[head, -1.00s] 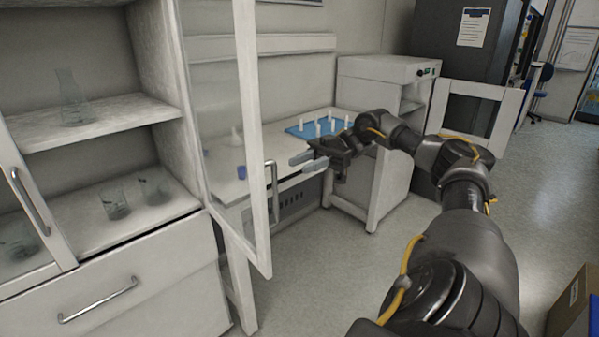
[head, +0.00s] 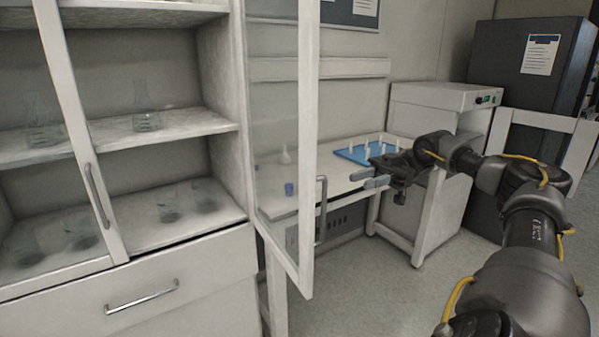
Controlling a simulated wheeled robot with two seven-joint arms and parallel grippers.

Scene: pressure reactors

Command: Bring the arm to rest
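My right arm (head: 530,215) comes in from the lower right and reaches left across the picture, bent at its joints. My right gripper (head: 367,179) hangs in the air in front of the white bench and points left. My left gripper is out of view.
The open cabinet door (head: 308,150) juts out left of my gripper. Glassware stands on the cabinet shelves (head: 185,127). The bench (head: 335,185) holds a blue rack (head: 352,154) with white pieces and a blue cup (head: 289,189). A white box-like unit (head: 440,97) stands behind my arm. Floor shows below.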

